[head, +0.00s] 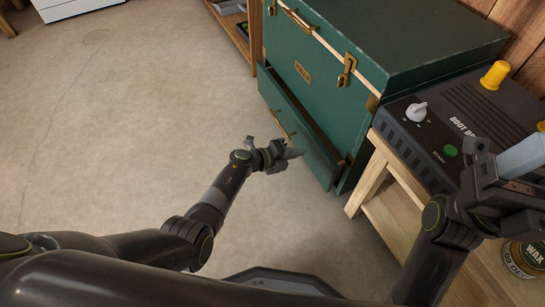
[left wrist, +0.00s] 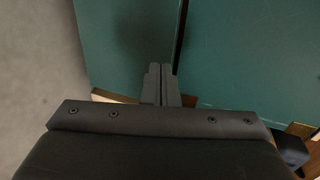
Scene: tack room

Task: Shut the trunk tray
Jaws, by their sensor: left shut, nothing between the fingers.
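The green trunk (head: 330,90) stands at the upper right in the head view, with brass latches on its front. Its tray (head: 318,160), low on the front, is pulled part way out, with a dark gap behind its front panel. The tray has a brass handle (head: 283,125). My left gripper (head: 298,153) is shut and empty, close in front of the tray panel. In the left wrist view its closed fingers (left wrist: 162,84) point at green surfaces; contact is not clear. My right gripper (head: 508,180) is at the right, by the bench; its fingers are unclear.
A dark boot dryer (head: 440,135) with a white knob and yellow cap sits on a wooden bench (head: 395,200) right of the trunk. A wax tin (head: 525,258) is below my right gripper. A wooden shelf (head: 240,35) stands left of the trunk. The concrete floor at left is clear.

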